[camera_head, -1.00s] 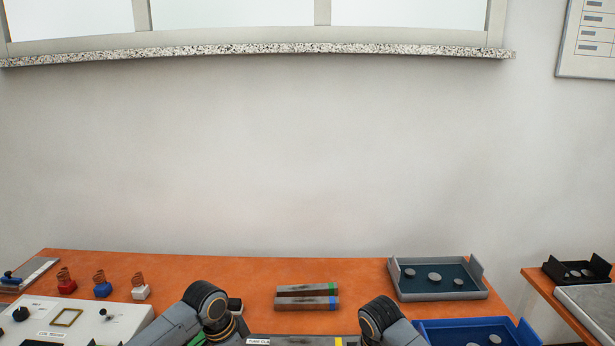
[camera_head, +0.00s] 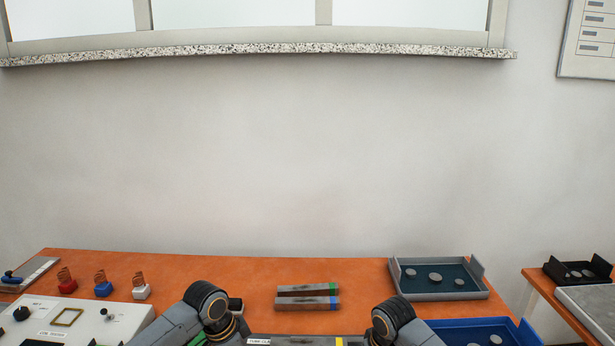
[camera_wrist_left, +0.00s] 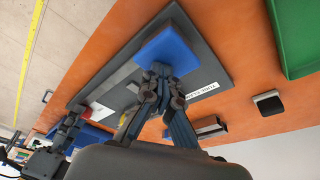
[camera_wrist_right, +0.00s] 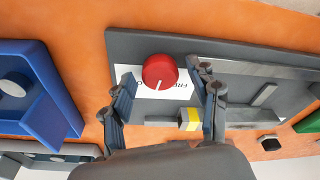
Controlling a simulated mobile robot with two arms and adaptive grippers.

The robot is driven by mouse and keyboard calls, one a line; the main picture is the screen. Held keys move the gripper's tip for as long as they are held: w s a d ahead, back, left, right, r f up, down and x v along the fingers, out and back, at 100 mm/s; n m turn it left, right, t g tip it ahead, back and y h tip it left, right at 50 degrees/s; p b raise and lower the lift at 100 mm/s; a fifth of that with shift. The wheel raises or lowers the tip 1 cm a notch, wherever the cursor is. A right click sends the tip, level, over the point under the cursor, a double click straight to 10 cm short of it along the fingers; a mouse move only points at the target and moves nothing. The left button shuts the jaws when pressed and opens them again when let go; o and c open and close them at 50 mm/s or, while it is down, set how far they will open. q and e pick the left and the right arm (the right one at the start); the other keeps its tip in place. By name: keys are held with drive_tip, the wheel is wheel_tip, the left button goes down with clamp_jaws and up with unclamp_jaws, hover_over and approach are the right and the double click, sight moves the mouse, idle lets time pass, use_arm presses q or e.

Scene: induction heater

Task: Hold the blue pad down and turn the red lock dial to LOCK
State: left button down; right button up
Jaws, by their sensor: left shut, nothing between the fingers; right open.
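The blue pad (camera_wrist_left: 168,55) sits on a dark grey plate (camera_wrist_left: 205,50) in the left wrist view. My left gripper (camera_wrist_left: 158,70) is shut with nothing between its fingers, its tips at the pad's near edge; whether they press on it I cannot tell. The red lock dial (camera_wrist_right: 159,71), with a white pointer line, stands over a white label (camera_wrist_right: 150,92) in the right wrist view. My right gripper (camera_wrist_right: 155,68) is open, its fingers on either side of the dial with gaps. The label is partly hidden, so I cannot read LOCK. The head view shows neither pad nor dial.
A blue tray (camera_wrist_right: 70,118) lies left of the plate in the right wrist view. A green tray (camera_wrist_left: 292,40) is at the right in the left wrist view. Bars (camera_head: 307,304), a grey tray (camera_head: 438,297) and a coil tester (camera_head: 80,318) stand on the orange table (camera_head: 200,262).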

use_arm(q)
drive_tip(key=shift+s+a+f, duration=0.1)
drive_tip(key=shift+s+f, duration=0.2)
drive_tip(key=shift+f, duration=0.2)
use_arm(e)
drive_tip(key=c, duration=0.9)
drive_tip(key=m, duration=0.3)
drive_tip(key=shift+a+m+h, duration=0.1)
drive_tip(key=shift+m+h, duration=0.2)
drive_tip(key=m, duration=0.3)
drive_tip(key=shift+h, duration=0.3)
drive_tip(key=o, duration=0.9)
drive_tip(key=shift+r, duration=3.5)
use_arm(q)
wheel_tip(320, 180, up, 8)
drive_tip(key=p, duration=0.8)
drive_tip(key=shift+w+r+p, duration=0.25)
drive_tip(key=shift+w+p, duration=0.05)
use_arm(e)
wheel_tip(320, 180, up, 8)
drive_tip(key=shift+r, duration=0.15)
